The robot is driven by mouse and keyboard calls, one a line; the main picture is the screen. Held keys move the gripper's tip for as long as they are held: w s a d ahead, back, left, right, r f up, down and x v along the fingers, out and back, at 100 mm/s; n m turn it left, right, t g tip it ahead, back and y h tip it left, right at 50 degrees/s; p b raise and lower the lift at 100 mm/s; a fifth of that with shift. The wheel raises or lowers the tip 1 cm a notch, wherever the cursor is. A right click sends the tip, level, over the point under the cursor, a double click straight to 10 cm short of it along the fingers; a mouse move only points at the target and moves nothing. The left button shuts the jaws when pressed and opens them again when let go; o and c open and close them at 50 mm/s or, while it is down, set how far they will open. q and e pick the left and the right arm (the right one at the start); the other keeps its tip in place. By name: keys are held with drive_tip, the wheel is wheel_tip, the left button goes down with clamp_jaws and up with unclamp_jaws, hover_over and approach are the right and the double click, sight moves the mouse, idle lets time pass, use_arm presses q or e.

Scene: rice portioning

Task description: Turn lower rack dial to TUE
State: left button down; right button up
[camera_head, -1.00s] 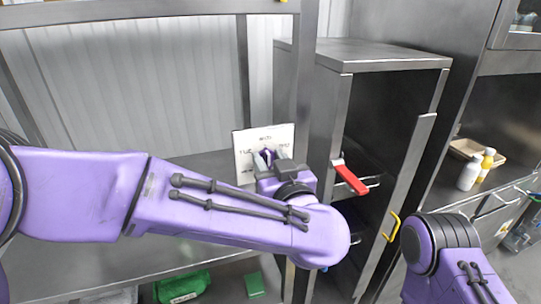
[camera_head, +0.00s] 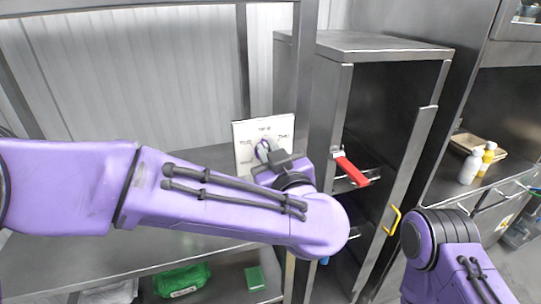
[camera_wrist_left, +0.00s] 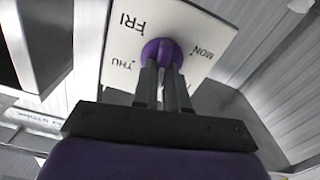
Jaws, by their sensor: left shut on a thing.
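A white dial plate (camera_head: 243,163) with dark day labels stands on the metal rack in the head view; its left label appears to read TUE and its right one THU. Its round purple knob (camera_head: 263,148) is partly hidden by my left gripper (camera_head: 268,155). In the left wrist view, the purple knob (camera_wrist_left: 162,50) sits on the plate (camera_wrist_left: 193,32), with FRI, THU and MON legible. There my left gripper (camera_wrist_left: 161,72) is shut on the knob, one finger on each side. The knob's pointer is not clear. My right arm shows at lower right, with its gripper out of view.
A metal cabinet (camera_head: 385,48) with an open front and a red handle (camera_head: 350,170) stands right of the dial. A green package (camera_head: 182,281) and a green box (camera_head: 255,279) lie on the lower shelf. Bottles (camera_head: 470,167) and a tray (camera_head: 486,143) stand far right.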

use_arm(q)
drive_tip(key=shift+s+a+f+n+b, duration=0.1)
drive_tip(key=shift+a+n+b, duration=0.05)
drive_tip(key=shift+n+b, duration=1.2)
drive_tip(key=shift+a+f+n+b, duration=0.1)
drive_tip(key=shift+n+b, duration=0.8)
drive_tip(key=shift+n, duration=0.9)
drive_tip(key=shift+s+a+f+n+b, duration=0.1)
drive_tip(key=shift+a+n+b, duration=0.05)
drive_tip(key=shift+n+b, duration=1.2)
drive_tip(key=shift+r+n, duration=0.1)
drive_tip(key=shift+n, duration=0.2)
drive_tip(key=c, duration=1.2)
unclamp_jaws()
drive_tip(key=shift+w, duration=0.1)
drive_tip(key=shift+o, duration=0.2)
drive_tip(key=b+v, duration=0.3)
drive_tip(key=v, duration=0.7)
drive_tip(key=shift+s, duration=0.25)
